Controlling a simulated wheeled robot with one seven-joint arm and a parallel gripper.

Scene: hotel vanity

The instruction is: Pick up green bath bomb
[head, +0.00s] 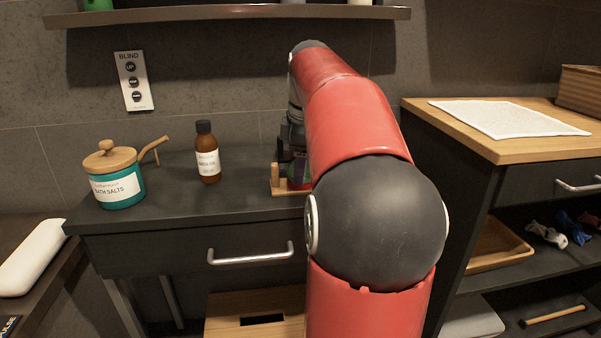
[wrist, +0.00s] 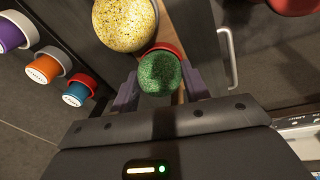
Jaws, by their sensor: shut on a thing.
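The green bath bomb (wrist: 159,73) is a small speckled ball in the wrist view. My gripper (wrist: 160,86) has a purple finger on each side of it and is shut on it. A red thing shows just behind the ball, and a larger yellow speckled ball (wrist: 125,22) is beside it, up and to the left. In the head view my arm hides most of this spot. Part of my gripper (head: 292,165) shows over a small wooden holder (head: 279,184) on the dark counter, with a bit of green and red there.
On the counter (head: 170,218) stand a teal bath salts jar (head: 118,187) with a wooden lid and a brown bath oil bottle (head: 208,160). A wall shelf (head: 230,13) hangs above. A wooden-topped cabinet (head: 480,140) stands to the right. Several coloured containers (wrist: 43,66) show in the wrist view.

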